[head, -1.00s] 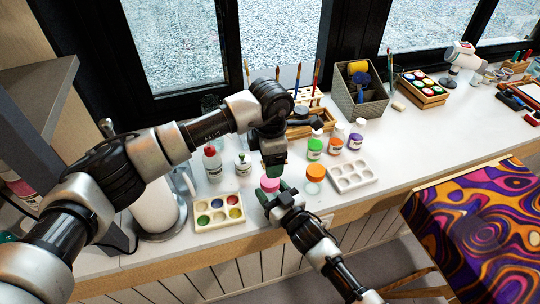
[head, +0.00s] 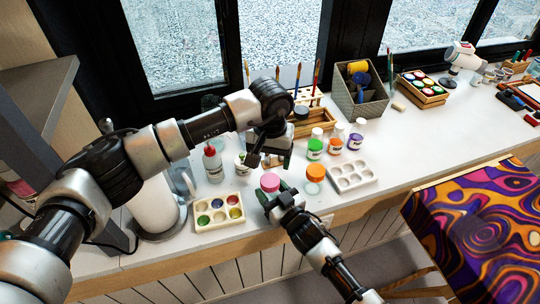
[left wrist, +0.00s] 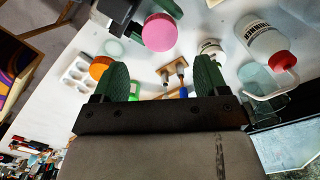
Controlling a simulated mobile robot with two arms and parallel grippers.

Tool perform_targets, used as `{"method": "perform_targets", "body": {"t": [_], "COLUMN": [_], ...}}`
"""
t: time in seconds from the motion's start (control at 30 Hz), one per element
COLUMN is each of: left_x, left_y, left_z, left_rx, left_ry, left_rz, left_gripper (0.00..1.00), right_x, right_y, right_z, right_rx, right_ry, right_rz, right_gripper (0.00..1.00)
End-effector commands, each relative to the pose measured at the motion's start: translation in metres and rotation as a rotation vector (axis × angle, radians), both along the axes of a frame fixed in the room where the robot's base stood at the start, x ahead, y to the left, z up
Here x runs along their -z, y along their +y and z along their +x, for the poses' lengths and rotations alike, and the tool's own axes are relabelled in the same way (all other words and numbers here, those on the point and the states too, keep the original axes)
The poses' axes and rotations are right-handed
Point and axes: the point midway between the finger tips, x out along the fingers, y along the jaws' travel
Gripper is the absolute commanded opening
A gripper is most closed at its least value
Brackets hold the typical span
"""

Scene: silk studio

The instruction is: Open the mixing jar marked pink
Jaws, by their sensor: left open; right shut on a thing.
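The jar with the pink lid (head: 270,182) stands near the front edge of the counter. The lid also shows in the left wrist view (left wrist: 160,32) and looks seated on the jar. My right gripper (head: 275,195) is shut on the jar from the front, below the lid; the jar's body is mostly hidden by it. My left gripper (head: 268,160) is open and empty, a little above and behind the lid. In the left wrist view its two green fingers (left wrist: 163,78) are spread wide, with the lid beyond them and apart from them.
An orange-lidded jar (head: 316,171) stands close on the right, with green-lidded (head: 315,146) and other jars behind. A paint palette (head: 219,214) lies left and an empty white palette (head: 351,176) right. A red-capped bottle (head: 212,164) stands left of my left gripper.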

Motion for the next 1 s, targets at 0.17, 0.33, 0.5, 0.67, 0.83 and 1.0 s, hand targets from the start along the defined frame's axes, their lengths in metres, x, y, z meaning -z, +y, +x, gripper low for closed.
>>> {"method": "perform_targets", "body": {"t": [0.17, 0.33, 0.5, 0.67, 0.83, 1.0], "left_x": [0.000, 0.006, 0.030, 0.055, 0.073, 0.080], "left_y": [0.000, 0.000, 0.000, 0.000, 0.000, 0.000], "left_z": [0.000, 0.000, -0.001, -0.001, 0.000, 0.000], "left_rx": [0.181, 0.237, 0.239, 0.237, 0.236, 0.238], "left_ry": [0.000, 0.002, 0.005, 0.004, 0.002, 0.001], "left_rz": [0.000, 0.001, 0.000, 0.000, 0.000, -0.001], "left_gripper": [0.74, 0.74, 0.74, 0.74, 0.74, 0.74], "right_x": [0.000, 0.000, 0.000, 0.000, 0.000, 0.000], "right_y": [0.000, 0.000, 0.000, 0.000, 0.000, 0.000], "right_z": [0.000, 0.000, 0.000, 0.000, 0.000, 0.000], "right_rx": [0.000, 0.000, 0.000, 0.000, 0.000, 0.000], "right_ry": [0.001, 0.001, 0.001, 0.001, 0.001, 0.001], "right_rz": [-0.001, -0.001, -0.001, -0.001, -0.001, -0.001], "right_gripper": [0.00, 0.00, 0.00, 0.00, 0.00, 0.00]}}
